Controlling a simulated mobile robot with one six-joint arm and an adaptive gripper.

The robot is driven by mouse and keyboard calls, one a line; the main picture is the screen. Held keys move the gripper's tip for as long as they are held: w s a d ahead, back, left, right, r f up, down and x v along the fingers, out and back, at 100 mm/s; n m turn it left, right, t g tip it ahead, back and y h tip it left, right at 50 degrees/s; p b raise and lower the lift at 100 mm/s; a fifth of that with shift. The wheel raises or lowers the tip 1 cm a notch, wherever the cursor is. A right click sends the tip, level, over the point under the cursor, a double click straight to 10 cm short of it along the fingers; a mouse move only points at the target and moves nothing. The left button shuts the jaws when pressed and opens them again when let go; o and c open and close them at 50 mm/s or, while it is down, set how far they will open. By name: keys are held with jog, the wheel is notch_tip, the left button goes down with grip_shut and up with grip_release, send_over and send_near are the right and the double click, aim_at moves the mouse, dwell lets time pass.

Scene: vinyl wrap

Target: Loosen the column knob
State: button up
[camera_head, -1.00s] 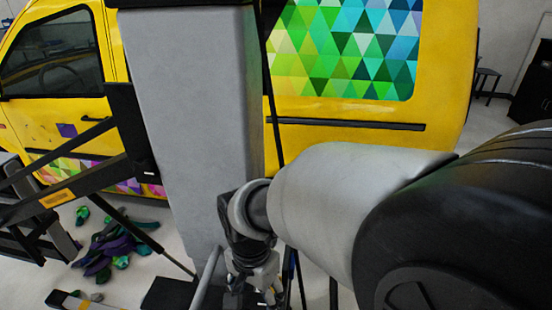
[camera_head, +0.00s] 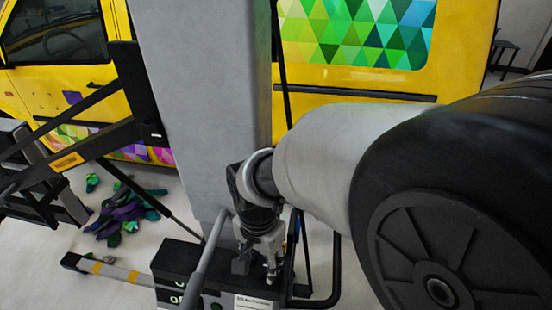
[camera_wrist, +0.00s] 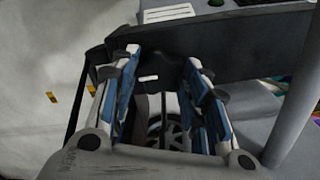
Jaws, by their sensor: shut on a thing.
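The tall grey column (camera_head: 205,110) stands upright in the middle of the head view. My gripper (camera_head: 268,262) is low at its right side, just above a black box at the column's foot. In the wrist view my gripper (camera_wrist: 163,62) has its two blue-padded fingers apart, with a dark piece between their tips. This dark piece, which looks like the column knob (camera_wrist: 165,74), is held between the fingers. Its outline merges with the black parts behind it, so its shape and turn are unclear. In the head view the knob is hard to make out beside the fingers.
The black box (camera_head: 172,262) carries a white label. A slanting grey bar (camera_head: 208,258) passes close to my gripper's left. A yellow vehicle (camera_head: 355,80) with coloured triangles stands behind. Green and purple scraps (camera_head: 122,216) lie on the floor at left.

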jog(key=shift+c, duration=1.3)
jog(key=shift+n, duration=0.3)
jog(key=n+p, duration=0.1)
jog(key=n, duration=0.3)
jog(key=shift+p, duration=0.35)
jog(key=n+p, duration=0.1)
jog(key=n, duration=0.6)
jog(key=shift+n+p, duration=0.3)
jog(key=shift+p, duration=0.1)
jog(key=n+p, duration=0.1)
jog(key=n, duration=1)
jog(key=shift+n+p, duration=0.4)
